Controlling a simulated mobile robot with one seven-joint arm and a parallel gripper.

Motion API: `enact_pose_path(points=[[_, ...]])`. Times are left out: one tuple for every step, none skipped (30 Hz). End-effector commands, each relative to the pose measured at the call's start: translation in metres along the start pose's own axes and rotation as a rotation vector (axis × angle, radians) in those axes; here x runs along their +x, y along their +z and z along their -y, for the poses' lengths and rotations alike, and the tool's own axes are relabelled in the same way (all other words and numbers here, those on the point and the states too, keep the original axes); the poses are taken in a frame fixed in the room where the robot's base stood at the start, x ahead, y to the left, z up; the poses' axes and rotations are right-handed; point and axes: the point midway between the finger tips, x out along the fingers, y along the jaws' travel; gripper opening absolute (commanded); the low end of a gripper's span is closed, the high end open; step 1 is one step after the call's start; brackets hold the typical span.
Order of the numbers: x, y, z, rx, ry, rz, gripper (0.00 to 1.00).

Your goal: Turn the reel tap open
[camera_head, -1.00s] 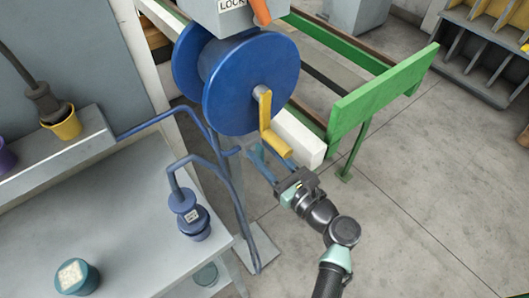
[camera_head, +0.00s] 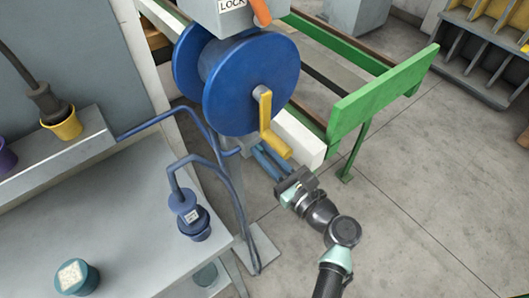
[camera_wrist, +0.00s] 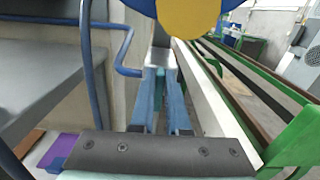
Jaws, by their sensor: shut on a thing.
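The blue hose reel (camera_head: 250,85) stands on a grey post, with a yellow crank (camera_head: 266,115) on its face. My gripper (camera_head: 258,152) reaches up from the lower right, just below the crank grip. Its two blue fingers run nearly parallel to the grey fitting (camera_head: 244,143) on the reel post. In the wrist view my gripper (camera_wrist: 160,75) is shut on a small part at the grey fitting (camera_wrist: 160,57), which I take for the reel tap. The fingers hide most of it, so I cannot tell how the tap is turned.
A blue pipe (camera_head: 160,120) runs from the wall shelf to the reel post. A green rail frame (camera_head: 385,90) stands at right. The floor at lower right is clear.

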Motion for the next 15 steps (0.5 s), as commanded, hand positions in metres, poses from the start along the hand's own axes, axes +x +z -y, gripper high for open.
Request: enact_pose_path(points=[[-0.0017, -0.0085, -0.0016, -0.013, -0.001, -0.015, 0.0], [-0.0017, -0.0089, -0.0019, -0.028, -0.001, -0.015, 0.0], [-0.0018, -0.0093, -0.0022, -0.047, -0.001, -0.015, 0.0], [-0.0019, -0.0095, -0.0025, -0.066, -0.001, -0.016, 0.0], [-0.002, -0.0098, -0.0028, -0.084, -0.001, -0.016, 0.0], [-0.002, -0.0102, -0.0032, -0.113, 0.0, -0.016, 0.0], [-0.0021, -0.0106, -0.0036, -0.135, 0.0, -0.016, 0.0], [-0.0021, -0.011, -0.0039, -0.158, 0.0, -0.016, 0.0], [-0.0022, -0.0114, -0.0044, -0.192, 0.0, -0.016, 0.0], [-0.0022, -0.0116, -0.0048, -0.219, 0.0, -0.016, 0.0], [-0.0022, -0.0118, -0.0052, -0.246, 0.0, -0.016, 0.0], [-0.0022, -0.0123, -0.0057, -0.284, 0.0, -0.016, 0.0], [-0.0023, -0.0128, -0.006, -0.312, 0.001, -0.016, 0.0], [-0.0023, -0.0132, -0.0064, -0.341, 0.001, -0.016, 0.0], [-0.0024, -0.0135, -0.0069, -0.38, 0.001, -0.017, 0.0]])
